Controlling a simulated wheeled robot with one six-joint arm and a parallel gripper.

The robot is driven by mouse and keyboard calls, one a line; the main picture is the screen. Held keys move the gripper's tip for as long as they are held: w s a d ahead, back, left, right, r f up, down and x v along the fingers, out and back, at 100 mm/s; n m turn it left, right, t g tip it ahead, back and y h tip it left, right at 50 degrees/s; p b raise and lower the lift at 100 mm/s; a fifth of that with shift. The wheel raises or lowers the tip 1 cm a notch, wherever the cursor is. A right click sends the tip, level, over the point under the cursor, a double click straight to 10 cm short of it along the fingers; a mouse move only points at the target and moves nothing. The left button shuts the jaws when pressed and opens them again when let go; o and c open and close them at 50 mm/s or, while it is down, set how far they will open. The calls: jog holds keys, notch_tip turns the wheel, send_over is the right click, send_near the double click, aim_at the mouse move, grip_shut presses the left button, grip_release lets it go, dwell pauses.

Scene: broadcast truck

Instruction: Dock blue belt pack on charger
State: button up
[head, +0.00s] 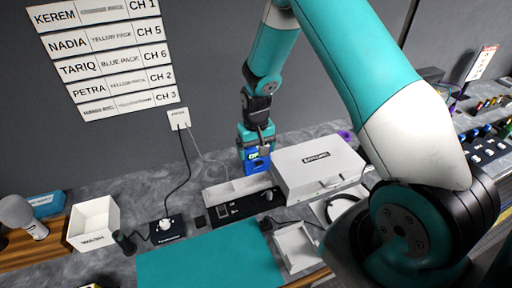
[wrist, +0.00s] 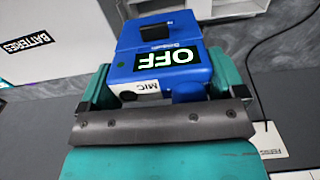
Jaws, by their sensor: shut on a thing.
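The blue belt pack (head: 257,164) hangs below my gripper (head: 256,148) in the head view, left of the white case. In the wrist view, the blue belt pack (wrist: 160,50) shows a black block on top, a screen reading OFF and a MIC label. My gripper (wrist: 165,105) is shut on it, with teal fingers at its left and right sides. A black unit with slots (head: 228,210) lies on the counter below the pack; I cannot tell for sure that it is the charger. I cannot tell whether the pack touches anything below it.
The white case (head: 318,168), labelled BATTERIES in the wrist view (wrist: 55,40), stands close beside the pack. A white bin (head: 94,222), a small black device with a cable (head: 167,231) and a teal mat (head: 210,260) are to the left and front. Cables run from a wall outlet (head: 178,117).

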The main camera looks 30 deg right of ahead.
aim_at(256, 158)
jog(key=shift+f+b, duration=1.15)
jog(key=shift+f, duration=0.75)
jog(key=shift+f+b, duration=2.15)
jog(key=shift+f, duration=0.6)
jog(key=o, duration=0.8)
jog(key=shift+c, duration=0.2)
notch_tip(256, 158, up, 18)
jog(key=b, duration=0.3)
jog(key=shift+f+b, duration=0.25)
jog(key=shift+b, duration=0.05)
jog(key=s+a+r+n+y, duration=0.1)
jog(key=s+a+r+n, duration=0.1)
jog(key=s+a, duration=0.4)
jog(key=s+a+r+n+y, duration=0.1)
jog(key=s+a+r+n, duration=0.2)
jog(key=s+a, duration=0.3)
jog(key=s+a+r+n+y, duration=0.2)
jog(key=s+a, duration=0.4)
jog(key=s, duration=0.7)
jog(key=r+n, duration=0.1)
jog(key=n, duration=0.1)
jog(key=shift+s+n, duration=0.3)
jog(key=shift+s, duration=0.05)
